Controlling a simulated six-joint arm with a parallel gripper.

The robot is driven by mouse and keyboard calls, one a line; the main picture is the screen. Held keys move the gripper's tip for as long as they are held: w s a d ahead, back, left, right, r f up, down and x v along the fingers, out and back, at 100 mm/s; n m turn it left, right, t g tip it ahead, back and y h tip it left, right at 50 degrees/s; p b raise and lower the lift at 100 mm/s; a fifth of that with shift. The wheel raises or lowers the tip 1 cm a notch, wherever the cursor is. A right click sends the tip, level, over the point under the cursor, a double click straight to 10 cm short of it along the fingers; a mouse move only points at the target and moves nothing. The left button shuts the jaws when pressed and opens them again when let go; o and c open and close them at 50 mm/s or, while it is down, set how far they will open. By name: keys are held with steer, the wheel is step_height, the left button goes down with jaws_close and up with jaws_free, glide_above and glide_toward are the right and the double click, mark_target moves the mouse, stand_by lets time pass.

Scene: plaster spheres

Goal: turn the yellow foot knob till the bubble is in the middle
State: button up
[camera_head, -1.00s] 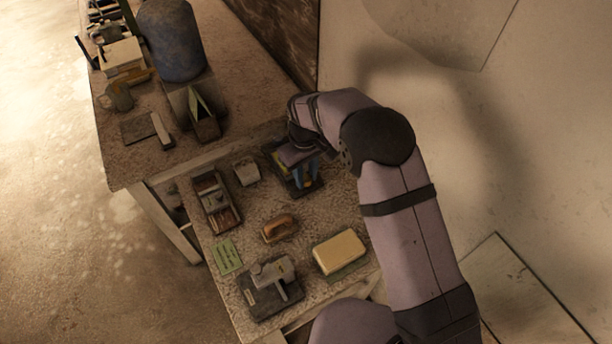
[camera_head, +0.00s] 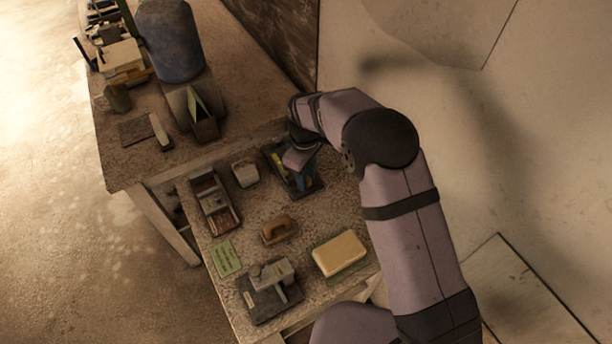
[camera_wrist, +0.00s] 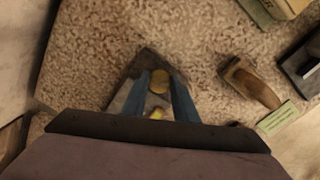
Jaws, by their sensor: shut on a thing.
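My gripper (camera_wrist: 159,84) reaches down over a dark grey plate (camera_wrist: 128,94) at the back of the near worktop. Its two blue fingers are shut on a round yellow knob (camera_wrist: 160,76) between their tips. A second yellow part (camera_wrist: 157,113) shows lower down between the fingers; I cannot tell what it is. In the head view my gripper (camera_head: 306,184) stands over the same dark plate (camera_head: 312,190), and a yellow part (camera_head: 277,158) shows at its left. The bubble cannot be made out in either view.
A small pale block (camera_head: 245,173), a tray (camera_head: 214,201), a wooden-handled float (camera_head: 278,230), a yellow block (camera_head: 340,253), a green card (camera_head: 226,257) and a grey tool on a dark base (camera_head: 271,291) lie nearby. A wall stands right of my arm.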

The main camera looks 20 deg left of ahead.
steer(key=o, duration=1.1)
steer(key=shift+r, duration=0.1)
steer(key=shift+c, duration=0.2)
steer(key=shift+m, duration=0.3)
